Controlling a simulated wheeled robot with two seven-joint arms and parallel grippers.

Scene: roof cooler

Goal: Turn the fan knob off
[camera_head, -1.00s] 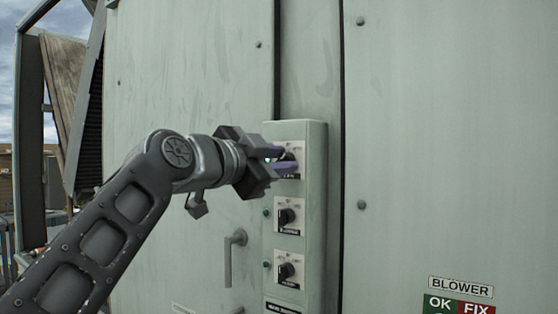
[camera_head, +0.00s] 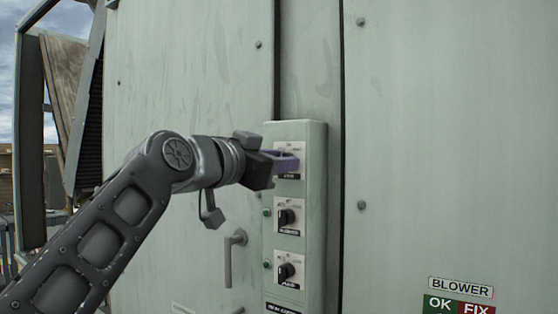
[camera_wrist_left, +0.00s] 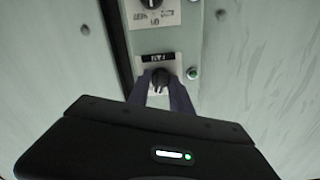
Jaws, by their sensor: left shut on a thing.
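The fan knob (camera_wrist_left: 160,76) is a dark knob on a white plate, the topmost of several on a narrow control box (camera_head: 317,215). In the head view my left gripper (camera_head: 290,161) is at this top plate (camera_head: 299,166) and its purple fingers hide the knob. In the left wrist view the fingers (camera_wrist_left: 162,91) reach to the knob, one on each side, shut on it. That view shows the box turned over, with the plate's label above the knob. My right gripper is not in view.
Below are a middle knob (camera_head: 286,217) and a lower knob (camera_head: 286,271), each with a small lamp at its left. A door handle (camera_head: 231,256) sticks out left of the box. The panel to the right is flat, with a BLOWER sign (camera_head: 460,287) low down.

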